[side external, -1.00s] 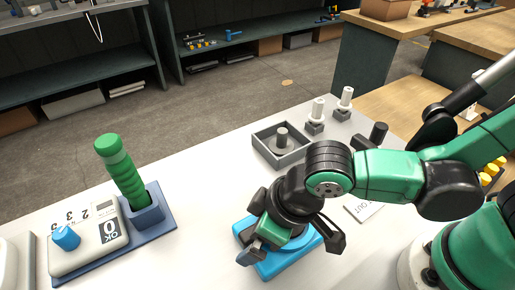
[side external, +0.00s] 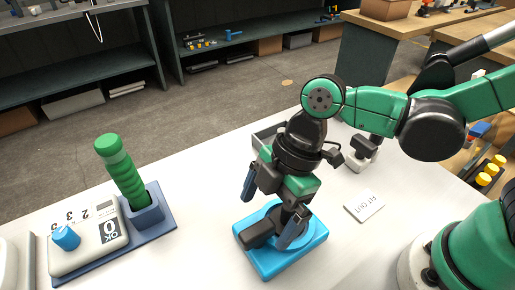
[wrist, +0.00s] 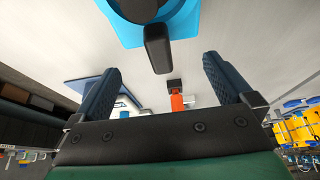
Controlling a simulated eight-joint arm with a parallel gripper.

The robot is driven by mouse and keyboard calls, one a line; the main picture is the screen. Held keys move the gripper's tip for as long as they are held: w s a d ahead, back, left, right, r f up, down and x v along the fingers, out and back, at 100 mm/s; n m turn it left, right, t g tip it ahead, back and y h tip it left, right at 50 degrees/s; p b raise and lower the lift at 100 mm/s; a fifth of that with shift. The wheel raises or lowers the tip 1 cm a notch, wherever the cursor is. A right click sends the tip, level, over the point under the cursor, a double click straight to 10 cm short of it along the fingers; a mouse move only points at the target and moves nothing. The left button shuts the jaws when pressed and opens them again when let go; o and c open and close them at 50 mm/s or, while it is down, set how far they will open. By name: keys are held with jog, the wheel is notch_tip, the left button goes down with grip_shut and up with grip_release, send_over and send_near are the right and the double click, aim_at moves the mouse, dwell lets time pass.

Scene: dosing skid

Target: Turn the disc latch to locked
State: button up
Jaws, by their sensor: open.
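The disc latch is a bright blue block (side external: 270,262) on the white table, with a blue disc and a dark handle (side external: 257,234) on top. The handle points to the left in the side view. My gripper (side external: 271,206) is above the latch with its two fingers spread and nothing between them. One finger is over the back left, and the other hangs in front of the disc. In the wrist view my open gripper (wrist: 160,86) has the dark handle (wrist: 157,50) beyond and between its fingertips. The blue block (wrist: 186,22) is partly cut off at the top edge.
A cream box with a blue knob (side external: 66,238) and a blue holder with a green ribbed handle (side external: 122,175) stand at left. A printed card (side external: 364,206) lies at right. The table between box and latch is clear.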

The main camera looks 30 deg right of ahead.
jog(key=shift+w+d+r+m, duration=0.15)
jog(key=shift+d+r, duration=0.25)
jog(key=shift+r, duration=0.2)
jog(key=shift+d+r+m, duration=0.15)
jog(key=shift+d+r, duration=0.25)
jog(key=shift+r, duration=0.2)
jog(key=w+d+r+m+t+h, duration=0.1)
jog(key=w+d+m+t+h, duration=0.1)
jog(key=d+m, duration=0.6)
jog(key=w+d+r+m+t+h, duration=0.2)
jog(key=d+m+t, duration=0.3)
jog(key=d+m, duration=0.4)
jog(key=shift+w+h, duration=0.2)
jog(key=shift+h, duration=0.1)
jog(key=shift+d+r, duration=0.1)
